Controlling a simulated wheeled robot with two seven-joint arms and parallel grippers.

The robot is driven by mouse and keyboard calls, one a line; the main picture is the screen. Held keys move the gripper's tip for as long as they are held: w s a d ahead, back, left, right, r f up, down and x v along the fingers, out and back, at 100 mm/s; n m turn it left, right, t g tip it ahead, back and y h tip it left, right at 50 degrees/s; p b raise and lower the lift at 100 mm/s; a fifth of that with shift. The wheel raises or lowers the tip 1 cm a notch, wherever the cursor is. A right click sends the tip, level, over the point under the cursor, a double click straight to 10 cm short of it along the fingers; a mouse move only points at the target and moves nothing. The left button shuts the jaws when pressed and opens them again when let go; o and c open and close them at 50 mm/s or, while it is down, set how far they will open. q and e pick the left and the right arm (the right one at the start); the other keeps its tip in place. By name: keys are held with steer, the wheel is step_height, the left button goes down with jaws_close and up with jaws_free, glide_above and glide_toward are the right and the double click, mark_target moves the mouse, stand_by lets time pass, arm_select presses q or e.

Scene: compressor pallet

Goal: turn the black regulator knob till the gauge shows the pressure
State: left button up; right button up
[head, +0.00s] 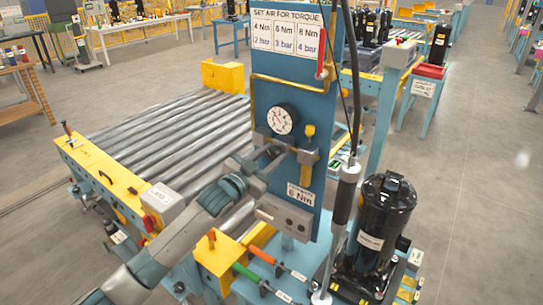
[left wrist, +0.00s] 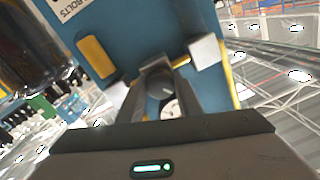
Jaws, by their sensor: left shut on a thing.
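The blue panel (head: 290,95) carries a round white gauge (head: 281,119); its needle is too small to read surely. The sign (head: 287,30) pairs 4 Nm with 2 bar, 6 Nm with 3 bar and 8 Nm with 4 bar. A lower label (head: 300,194) reads 6 Nm. My left gripper (head: 280,149) reaches the panel just below the gauge, shut on the black regulator knob, which its fingers mostly hide. In the left wrist view the left gripper's fingers (left wrist: 160,88) close around the dark knob, with part of the gauge (left wrist: 171,108) behind. My right gripper is out of view.
A yellow-capped fitting (head: 309,131) sits right beside my left gripper. A hanging driver (head: 345,195) and a black compressor (head: 380,225) stand to the right. A roller conveyor (head: 165,130) lies left of the panel. Grey floor is open at far right.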

arm_select(q)
steer(key=m, duration=0.5)
steer(key=shift+m, duration=0.8)
steer(key=shift+f, duration=0.1)
steer(key=shift+m, duration=0.3)
steer(key=o, duration=1)
steer(key=shift+o, duration=0.2)
steer(key=shift+s, duration=0.1)
